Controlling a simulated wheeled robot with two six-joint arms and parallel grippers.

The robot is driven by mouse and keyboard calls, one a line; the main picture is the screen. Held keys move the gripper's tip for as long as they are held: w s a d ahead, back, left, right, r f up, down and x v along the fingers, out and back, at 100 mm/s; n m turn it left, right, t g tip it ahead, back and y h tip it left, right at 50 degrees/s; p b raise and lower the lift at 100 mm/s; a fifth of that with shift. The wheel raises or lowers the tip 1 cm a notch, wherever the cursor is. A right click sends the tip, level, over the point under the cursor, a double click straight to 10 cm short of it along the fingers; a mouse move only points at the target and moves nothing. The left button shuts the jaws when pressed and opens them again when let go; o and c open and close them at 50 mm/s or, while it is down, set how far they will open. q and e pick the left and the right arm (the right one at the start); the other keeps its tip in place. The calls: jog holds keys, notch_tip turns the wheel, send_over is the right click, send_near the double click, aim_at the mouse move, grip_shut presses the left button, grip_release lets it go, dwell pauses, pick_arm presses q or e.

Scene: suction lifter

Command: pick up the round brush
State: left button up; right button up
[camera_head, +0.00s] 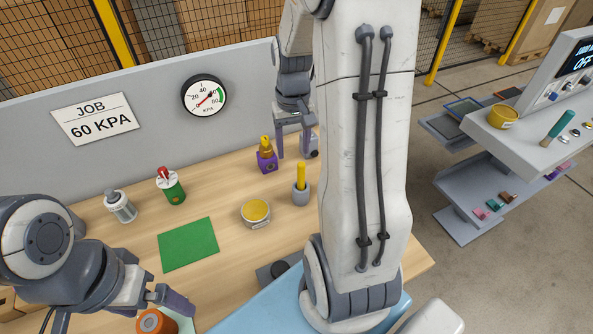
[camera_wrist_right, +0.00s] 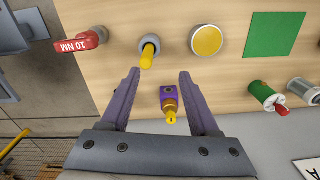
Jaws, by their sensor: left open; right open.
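A yellow handle (camera_head: 301,175) stands upright in a small grey cup (camera_head: 301,194) on the wooden bench; its lower end is hidden, so I cannot tell whether it is the round brush. It also shows in the right wrist view (camera_wrist_right: 147,58), just beyond my fingertips. A teal-handled brush (camera_head: 558,126) lies on the grey console at the right. My right gripper (camera_head: 293,156) is open and empty above the back of the bench; its spread fingers (camera_wrist_right: 159,74) touch nothing visible. My left gripper (camera_head: 163,300) is open at the front left, near an orange roll (camera_head: 155,321).
A purple block with a brass nozzle (camera_head: 266,156) stands close to my right gripper. A round yellow tin (camera_head: 256,212), green mat (camera_head: 188,244) and green canister (camera_head: 171,188) lie left of the cup. A red 10 NM tool (camera_wrist_right: 85,40) is beside the cup. A panel backs the bench.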

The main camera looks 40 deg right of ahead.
aim_at(302, 164)
jog(key=shift+s+d+f+m, duration=0.15)
jog(key=shift+d+f, duration=0.1)
jog(key=shift+d, duration=0.35)
jog(key=shift+s+d+f+m, duration=0.1)
jog(key=shift+d+f+m, duration=0.1)
jog(key=shift+d, duration=0.35)
notch_tip(302, 164, down, 4)
jog(key=shift+r+p, duration=0.15)
jog(key=shift+p, duration=0.15)
jog(key=shift+f+p, duration=0.35)
jog(key=shift+f, duration=0.6)
notch_tip(302, 164, down, 4)
jog(key=shift+w+f+p, duration=0.1)
jog(key=shift+w+p, duration=0.05)
jog(key=shift+p, duration=0.3)
jog(key=shift+c, duration=0.4)
grip_shut()
